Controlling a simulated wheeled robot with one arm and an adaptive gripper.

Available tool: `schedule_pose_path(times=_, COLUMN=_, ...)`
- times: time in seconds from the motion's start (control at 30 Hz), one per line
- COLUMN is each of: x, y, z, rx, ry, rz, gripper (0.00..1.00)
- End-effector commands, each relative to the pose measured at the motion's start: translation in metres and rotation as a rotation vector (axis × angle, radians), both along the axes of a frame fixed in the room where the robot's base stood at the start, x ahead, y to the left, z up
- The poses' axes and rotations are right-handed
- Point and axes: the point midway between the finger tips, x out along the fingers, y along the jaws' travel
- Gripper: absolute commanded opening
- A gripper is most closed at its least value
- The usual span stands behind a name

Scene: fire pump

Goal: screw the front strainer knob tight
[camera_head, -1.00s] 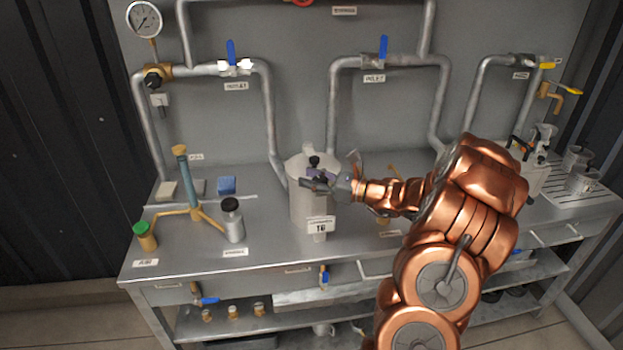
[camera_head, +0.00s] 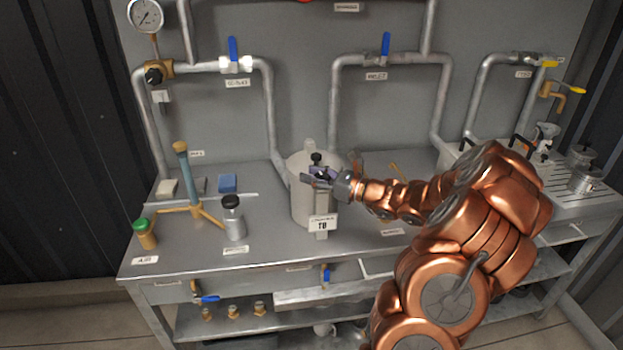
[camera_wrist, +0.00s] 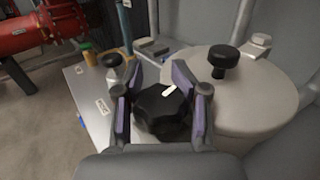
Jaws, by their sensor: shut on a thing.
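The strainer is a pale grey pot (camera_head: 304,207) with a round lid, standing mid-bench; its lid fills the right of the wrist view (camera_wrist: 262,100). My gripper (camera_wrist: 155,105) is shut on the front strainer knob (camera_wrist: 163,112), a black lobed knob with a white mark on top. The purple pads sit on either side of it. In the head view my gripper (camera_head: 318,177) reaches the lid from the right and hides most of this knob. The rear black knob (camera_wrist: 224,60) stands free on the lid's far side; it also shows in the head view (camera_head: 316,158).
A grey bottle with a black cap (camera_head: 233,218), a blue-and-brass stand (camera_head: 190,185) and a green-capped jar (camera_head: 145,235) stand left of the strainer. Pipes with blue-handled valves (camera_head: 235,60) run along the wall behind. A label plate (camera_head: 321,224) is at the strainer's front.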

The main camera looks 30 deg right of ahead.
Motion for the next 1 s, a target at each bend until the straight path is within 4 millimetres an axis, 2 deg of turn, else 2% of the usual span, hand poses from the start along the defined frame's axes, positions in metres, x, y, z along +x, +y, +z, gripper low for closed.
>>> schedule_pose_path(times=0.1, x=-0.0003, y=-0.0061, z=-0.0027, rx=-0.003, ry=-0.001, rz=-0.046, gripper=0.05)
schedule_pose_path(times=1.0, x=0.0015, y=-0.0086, z=-0.0020, rx=0.000, ry=0.004, rz=-0.241, gripper=0.05)
